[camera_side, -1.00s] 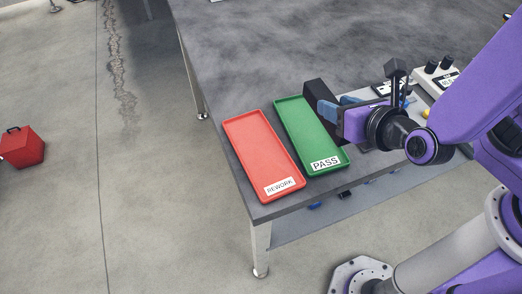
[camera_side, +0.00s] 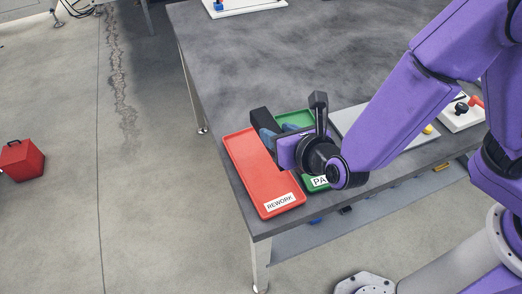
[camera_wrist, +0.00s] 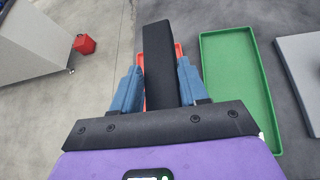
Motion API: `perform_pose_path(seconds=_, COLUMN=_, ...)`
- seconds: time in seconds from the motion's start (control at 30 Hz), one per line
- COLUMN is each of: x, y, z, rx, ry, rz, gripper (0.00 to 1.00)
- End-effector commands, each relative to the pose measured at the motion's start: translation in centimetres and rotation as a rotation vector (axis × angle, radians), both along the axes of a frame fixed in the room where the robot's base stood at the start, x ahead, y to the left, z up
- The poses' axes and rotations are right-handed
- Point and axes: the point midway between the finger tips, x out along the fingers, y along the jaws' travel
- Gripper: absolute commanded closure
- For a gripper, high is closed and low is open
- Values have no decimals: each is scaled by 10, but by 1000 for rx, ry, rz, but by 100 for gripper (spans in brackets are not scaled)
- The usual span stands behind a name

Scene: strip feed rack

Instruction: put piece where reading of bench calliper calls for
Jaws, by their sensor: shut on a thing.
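My gripper (camera_side: 276,134) is shut on a long black bar-shaped piece (camera_side: 259,118). In the wrist view the piece (camera_wrist: 158,50) stands between the two blue fingers (camera_wrist: 159,88). The piece appears held above the trays, in front of the red tray (camera_wrist: 179,50) in the wrist view. The red tray (camera_side: 257,170), labelled REWORK, lies at the left on the bench. The green tray (camera_side: 294,117), labelled PASS, lies to its right, partly hidden by my gripper; it also shows in the wrist view (camera_wrist: 235,70). I cannot make out a calliper reading.
A pale grey plate (camera_side: 348,117) lies right of the green tray, partly behind my arm. A white box with knobs (camera_side: 461,117) stands farther right. Another white board (camera_side: 243,8) is at the back. The middle of the bench (camera_side: 290,60) is clear. A red toolbox (camera_side: 22,160) is on the floor.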

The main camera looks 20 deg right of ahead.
Motion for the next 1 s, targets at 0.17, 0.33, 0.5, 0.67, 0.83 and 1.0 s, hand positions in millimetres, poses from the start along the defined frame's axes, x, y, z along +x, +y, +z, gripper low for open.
perform_pose_path(seconds=0.17, x=15, y=13, z=-25, rx=-3, ry=0, rz=-1, gripper=100)
perform_pose_path(seconds=0.33, x=24, y=22, z=-40, rx=-1, ry=-1, rz=2, gripper=100)
perform_pose_path(seconds=0.5, x=28, y=26, z=-47, rx=1, ry=-1, rz=1, gripper=100)
perform_pose_path(seconds=0.67, x=31, y=28, z=-64, rx=-4, ry=-1, rz=2, gripper=100)
perform_pose_path(seconds=0.83, x=31, y=28, z=-79, rx=-1, ry=-1, rz=2, gripper=100)
perform_pose_path(seconds=1.0, x=31, y=29, z=-81, rx=2, ry=-2, rz=1, gripper=100)
